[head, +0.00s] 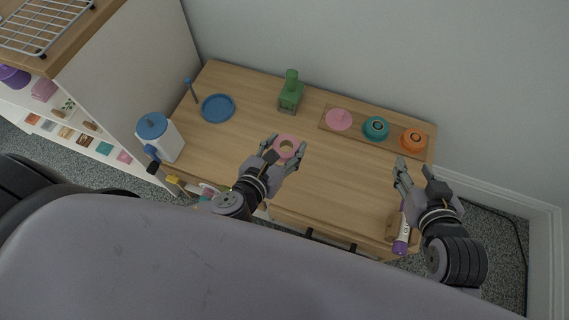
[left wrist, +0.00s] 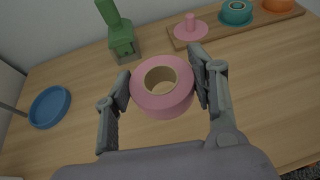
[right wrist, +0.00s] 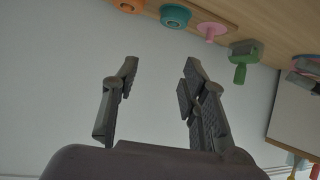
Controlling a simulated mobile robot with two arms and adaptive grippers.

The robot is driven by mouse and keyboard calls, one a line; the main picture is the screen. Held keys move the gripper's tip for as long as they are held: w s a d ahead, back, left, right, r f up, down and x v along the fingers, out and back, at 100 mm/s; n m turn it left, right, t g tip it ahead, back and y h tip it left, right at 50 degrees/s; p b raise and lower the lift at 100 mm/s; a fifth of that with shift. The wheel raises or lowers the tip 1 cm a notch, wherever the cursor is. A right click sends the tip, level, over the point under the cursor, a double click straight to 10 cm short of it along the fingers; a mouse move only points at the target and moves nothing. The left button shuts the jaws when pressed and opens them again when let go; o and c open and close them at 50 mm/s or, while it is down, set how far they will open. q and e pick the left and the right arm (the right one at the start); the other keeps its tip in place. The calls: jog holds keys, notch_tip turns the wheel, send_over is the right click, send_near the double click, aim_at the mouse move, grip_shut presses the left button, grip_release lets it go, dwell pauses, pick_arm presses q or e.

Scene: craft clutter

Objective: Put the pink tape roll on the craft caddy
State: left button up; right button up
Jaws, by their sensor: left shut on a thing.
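The pink tape roll (head: 290,142) is a thick ring with a tan core. My left gripper (head: 286,153) is shut on it, and in the left wrist view the roll (left wrist: 162,98) sits between the two fingers. The craft caddy (head: 395,137) is a wooden board at the back right of the table. It carries a pink disc with a short peg (head: 339,119), a teal roll (head: 376,127) and an orange roll (head: 413,139). The caddy lies beyond and right of the held roll. My right gripper (head: 404,177) is open and empty near the table's right edge.
A green object (head: 290,93) stands left of the caddy. A blue dish (head: 218,108) lies farther left, and a white container with a blue top (head: 168,138) stands at the left edge. A purple-capped stick (head: 401,240) is at the front right. The middle of the table is clear.

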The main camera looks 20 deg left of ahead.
aim_at(284, 157)
pick_arm(q)
notch_tip(284, 157, down, 5)
jog(key=shift+r+b, duration=0.15)
jog(key=shift+b, duration=1)
jog(key=shift+f, duration=0.2)
notch_tip(284, 157, down, 4)
jog(key=shift+r+b, duration=0.25)
jog(key=shift+b, duration=0.9)
pick_arm(e)
jog(key=a+r+t+y, duration=0.1)
jog(key=r+t+y, duration=0.1)
jog(key=r+t, duration=0.4)
jog(key=w+a+r+t+y, duration=0.1)
jog(key=r+t, duration=0.6)
jog(key=r, duration=0.7)
jog(key=shift+a+n+y, duration=0.3)
jog(key=shift+a+y, duration=0.3)
pick_arm(q)
jog(key=shift+f, duration=0.15)
pick_arm(e)
jog(key=shift+r, duration=0.1)
pick_arm(q)
jog(key=o, duration=0.7)
jog(key=shift+c, duration=0.2)
jog(key=o, duration=0.4)
jog(key=shift+o, duration=0.2)
